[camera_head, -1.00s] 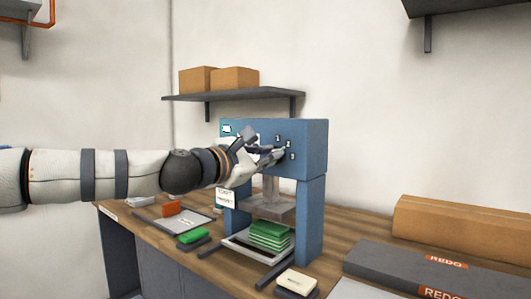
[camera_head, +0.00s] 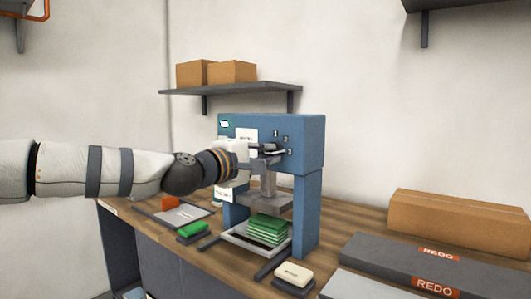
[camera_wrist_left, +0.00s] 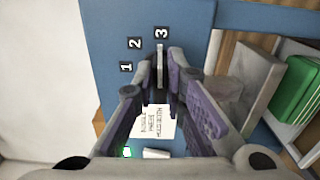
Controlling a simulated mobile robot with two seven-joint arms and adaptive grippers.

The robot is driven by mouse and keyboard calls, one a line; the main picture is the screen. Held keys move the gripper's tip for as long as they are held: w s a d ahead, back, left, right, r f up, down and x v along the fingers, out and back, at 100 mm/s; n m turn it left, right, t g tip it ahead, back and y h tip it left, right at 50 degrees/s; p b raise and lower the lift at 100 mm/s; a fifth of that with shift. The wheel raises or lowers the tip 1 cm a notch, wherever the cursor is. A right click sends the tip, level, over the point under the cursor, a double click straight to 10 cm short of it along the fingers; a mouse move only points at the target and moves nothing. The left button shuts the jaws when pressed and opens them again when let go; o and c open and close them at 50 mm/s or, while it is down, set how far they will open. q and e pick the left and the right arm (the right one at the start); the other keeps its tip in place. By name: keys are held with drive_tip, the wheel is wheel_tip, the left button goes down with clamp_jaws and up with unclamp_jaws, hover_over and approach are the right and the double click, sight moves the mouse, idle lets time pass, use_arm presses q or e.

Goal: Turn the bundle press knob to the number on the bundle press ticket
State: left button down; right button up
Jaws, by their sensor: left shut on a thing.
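The blue bundle press (camera_head: 307,150) stands on the bench. In the left wrist view, black number tags 1 (camera_wrist_left: 125,67), 2 (camera_wrist_left: 135,43) and 3 (camera_wrist_left: 162,33) arc around the knob (camera_wrist_left: 159,62). The knob's pale bar points towards the 3. My left gripper (camera_head: 275,151) is shut on the knob at the press front; its fingers (camera_wrist_left: 158,90) hide much of the knob in the wrist view. A white paper, likely the ticket (camera_head: 246,134), is on the press front. It also shows in the wrist view (camera_wrist_left: 155,122), partly covered by the fingers; its print is unreadable.
A green stack (camera_head: 268,229) lies under the press plate (camera_head: 264,202). On the bench are a green block (camera_head: 192,230), a pale block (camera_head: 293,273), a tray (camera_head: 183,215) and a cardboard box (camera_head: 460,225). A shelf with boxes (camera_head: 232,71) hangs behind.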

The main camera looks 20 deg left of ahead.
use_arm(q)
drive_tip(key=shift+m, duration=0.3)
idle(0.4)
drive_tip(key=c, duration=1.6)
unclamp_jaws()
drive_tip(key=shift+c, duration=0.2)
drive_tip(key=v, duration=1.2)
